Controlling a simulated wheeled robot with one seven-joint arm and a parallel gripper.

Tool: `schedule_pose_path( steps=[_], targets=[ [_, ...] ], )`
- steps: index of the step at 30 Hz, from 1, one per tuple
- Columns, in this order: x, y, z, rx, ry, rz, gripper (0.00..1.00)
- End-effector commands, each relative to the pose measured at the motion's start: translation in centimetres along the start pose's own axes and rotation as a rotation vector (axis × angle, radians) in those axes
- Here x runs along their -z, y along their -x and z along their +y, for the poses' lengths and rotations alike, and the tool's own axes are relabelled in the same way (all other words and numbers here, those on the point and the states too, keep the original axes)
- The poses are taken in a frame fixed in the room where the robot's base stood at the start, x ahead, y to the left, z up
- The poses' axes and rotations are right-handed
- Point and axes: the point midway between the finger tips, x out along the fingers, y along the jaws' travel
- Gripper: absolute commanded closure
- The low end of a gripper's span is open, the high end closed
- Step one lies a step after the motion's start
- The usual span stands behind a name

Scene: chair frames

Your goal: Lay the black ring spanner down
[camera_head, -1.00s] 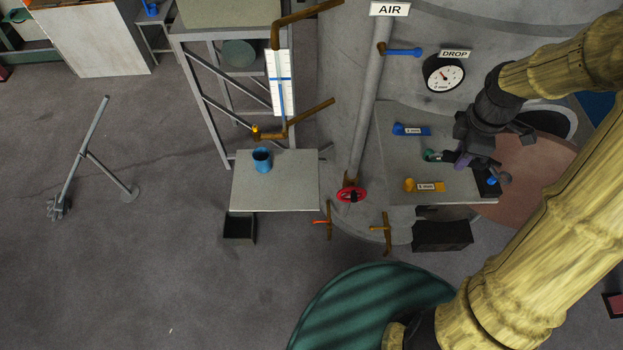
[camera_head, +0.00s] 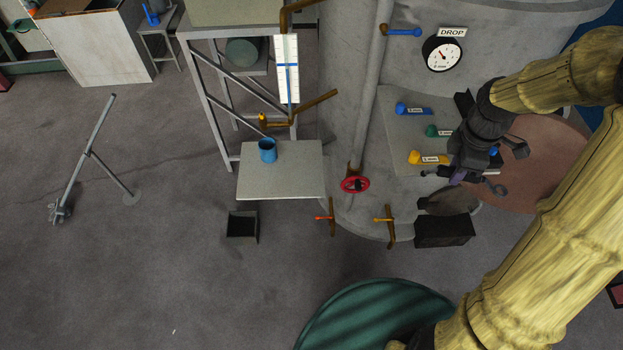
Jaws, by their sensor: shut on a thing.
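My gripper (camera_head: 463,176) is at the right, in front of the labelled grey board, with its fingers partly hidden by the wrist. It is shut on a dark tool that I take for the black ring spanner (camera_head: 497,189). A dark ring-like end shows to the right of the fingers, and a short dark piece shows to their left. The spanner's middle is hidden by the gripper. It appears held near the board's lower right edge; I cannot tell whether it touches anything.
The grey board (camera_head: 395,130) bears blue (camera_head: 412,109), green (camera_head: 432,131) and yellow (camera_head: 415,157) pieces with labels. A black box (camera_head: 445,231) stands below. A red handwheel (camera_head: 355,184) is to the left.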

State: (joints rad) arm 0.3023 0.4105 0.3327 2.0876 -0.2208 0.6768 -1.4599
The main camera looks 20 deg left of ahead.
Motion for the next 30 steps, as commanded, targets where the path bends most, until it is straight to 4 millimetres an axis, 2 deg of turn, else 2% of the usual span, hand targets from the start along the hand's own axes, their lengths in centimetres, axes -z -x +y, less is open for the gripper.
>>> schedule_pose_path(
  steps=[1, 10, 19, 23, 30],
  targets=[
    [0.0, -0.9, 0.0, 0.0, 0.0, 0.0, 1.0],
    [0.0, -4.1, 0.0, 0.0, 0.0, 0.0, 1.0],
    [0.1, -9.4, 0.0, -0.001, 0.0, 0.0, 1.0],
    [0.1, -10.1, 0.0, -0.001, 0.0, 0.0, 1.0],
    [0.1, -9.9, 0.0, -0.001, 0.0, 0.0, 1.0]
  ],
)
